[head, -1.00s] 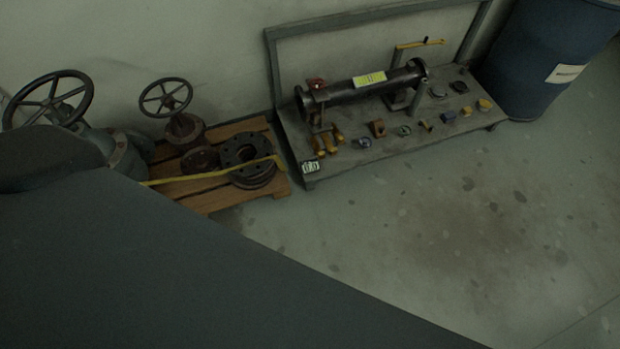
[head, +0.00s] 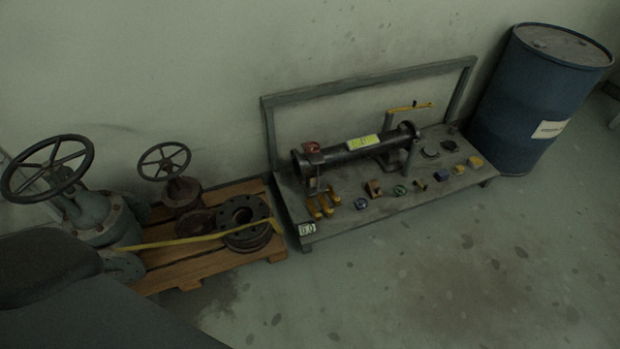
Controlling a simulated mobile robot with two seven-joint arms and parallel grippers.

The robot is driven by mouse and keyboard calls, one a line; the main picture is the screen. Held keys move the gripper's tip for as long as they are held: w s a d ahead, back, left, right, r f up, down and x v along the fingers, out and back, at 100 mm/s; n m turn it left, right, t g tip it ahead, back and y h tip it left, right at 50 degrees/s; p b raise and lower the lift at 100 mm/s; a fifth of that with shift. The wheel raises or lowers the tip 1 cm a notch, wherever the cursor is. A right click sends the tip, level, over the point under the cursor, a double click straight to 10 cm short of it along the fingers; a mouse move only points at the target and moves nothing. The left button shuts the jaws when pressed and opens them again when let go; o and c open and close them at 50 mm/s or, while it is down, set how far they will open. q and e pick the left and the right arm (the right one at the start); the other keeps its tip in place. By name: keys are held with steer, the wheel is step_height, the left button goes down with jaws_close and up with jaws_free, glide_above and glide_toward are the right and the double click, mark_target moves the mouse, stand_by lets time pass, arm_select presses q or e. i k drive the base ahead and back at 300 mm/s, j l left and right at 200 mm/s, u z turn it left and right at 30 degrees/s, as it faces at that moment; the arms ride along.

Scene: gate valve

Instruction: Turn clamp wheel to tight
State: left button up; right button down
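A large dark spoked handwheel (head: 48,168) sits tilted on a grey-green gate valve (head: 98,215) at the far left. A smaller dark handwheel (head: 163,162) stands on a rusty valve (head: 182,193) to its right. A dark pipe (head: 345,152) with a yellow label lies across a low bench (head: 400,205). A reddish clamp-like part (head: 312,148) is at the pipe's left end. I cannot tell which of these is the clamp wheel or how tight it is. The lower part of the large valve is partly hidden. Neither gripper is in view.
Several small parts lie on the bench. A yellow lever (head: 410,107) is above the pipe's right side. A blue drum (head: 535,95) stands right. The floor in front is clear.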

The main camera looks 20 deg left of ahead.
mark_target(312, 150)
steer(key=i+j, duration=0.25)
steer(key=i, duration=0.25)
steer(key=i+j+z, duration=0.1)
steer(key=i+j, duration=0.2)
steer(key=i, duration=0.25)
steer(key=i+j, duration=0.3)
steer(key=i, duration=0.2)
